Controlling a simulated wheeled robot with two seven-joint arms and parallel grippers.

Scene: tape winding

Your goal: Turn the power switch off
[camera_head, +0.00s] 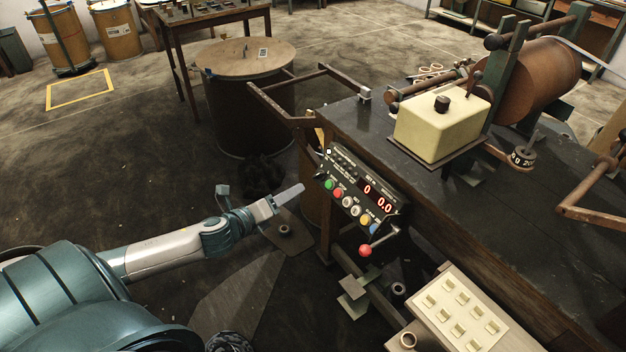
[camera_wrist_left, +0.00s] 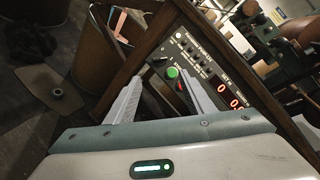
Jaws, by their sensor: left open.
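The control panel (camera_head: 361,193) is on the front of the dark bench, with lit red digits, coloured buttons and a red-knobbed lever. Its green button (camera_wrist_left: 173,73) shows between my left fingers in the left wrist view. A small dark switch or knob (camera_wrist_left: 160,60) sits beside that button; I cannot tell its setting, and its label is too small to read. My left gripper (camera_head: 291,192) is just left of the panel, pointing at its left end. It is open and empty in the left wrist view (camera_wrist_left: 165,79). I see no contact with the panel. My right gripper is not in view.
The red lever knob (camera_head: 365,251) sticks out below the panel. A cream box (camera_head: 443,122) and a large brown roll (camera_head: 541,80) stand on the bench. A pale tray (camera_head: 462,312) is at the lower right. A round drum (camera_head: 246,105) stands behind; floor on the left is open.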

